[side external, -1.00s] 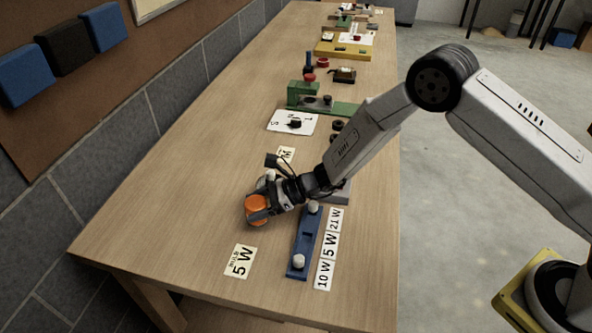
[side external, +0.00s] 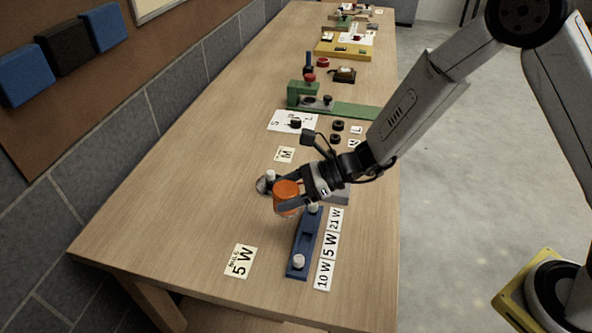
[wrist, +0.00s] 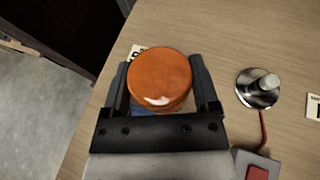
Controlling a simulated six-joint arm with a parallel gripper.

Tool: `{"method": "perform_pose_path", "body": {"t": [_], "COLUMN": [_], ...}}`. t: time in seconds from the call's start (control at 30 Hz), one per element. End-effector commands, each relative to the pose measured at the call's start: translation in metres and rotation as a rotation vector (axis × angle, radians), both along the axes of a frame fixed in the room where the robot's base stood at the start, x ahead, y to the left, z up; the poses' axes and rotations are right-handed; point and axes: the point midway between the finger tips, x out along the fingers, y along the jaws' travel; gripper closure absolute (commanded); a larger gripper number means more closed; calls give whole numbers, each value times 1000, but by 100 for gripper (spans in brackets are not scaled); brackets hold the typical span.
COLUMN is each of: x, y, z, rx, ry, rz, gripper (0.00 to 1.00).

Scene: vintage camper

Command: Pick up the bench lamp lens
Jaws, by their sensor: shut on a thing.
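The bench lamp lens (side external: 286,190) is an orange round cap. In the wrist view the lens (wrist: 160,78) sits between the two black fingers of my gripper (wrist: 163,88), which touch its sides. In the side view my gripper (side external: 293,199) holds it up, in front of the far end of the blue block. The lamp base (wrist: 258,88), a shiny metal dish with a pale bulb standing in it, is uncovered to the right in the wrist view. In the side view the lamp base (side external: 264,184) shows partly behind the lens.
A blue block (side external: 298,265) with white bulbs lies beside a wattage strip (side external: 326,262). A "5 W" card (side external: 240,261) lies at front left. A red wire (wrist: 263,128) runs from the lamp base. A green fixture (side external: 305,95) stands farther back. The left tabletop is clear.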

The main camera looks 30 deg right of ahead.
Motion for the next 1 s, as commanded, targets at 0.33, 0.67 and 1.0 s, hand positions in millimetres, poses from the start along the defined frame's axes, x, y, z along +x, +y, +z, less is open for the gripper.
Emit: {"method": "perform_pose_path", "body": {"t": [0.33,0.67,1.0], "x": [-37,-48,-48], "y": [-16,-20,-20], "z": [18,23,23], "rx": [0,0,0], "ry": [-2,-1,-1], "rz": [-1,0,0], "gripper": [80,80,80]}}
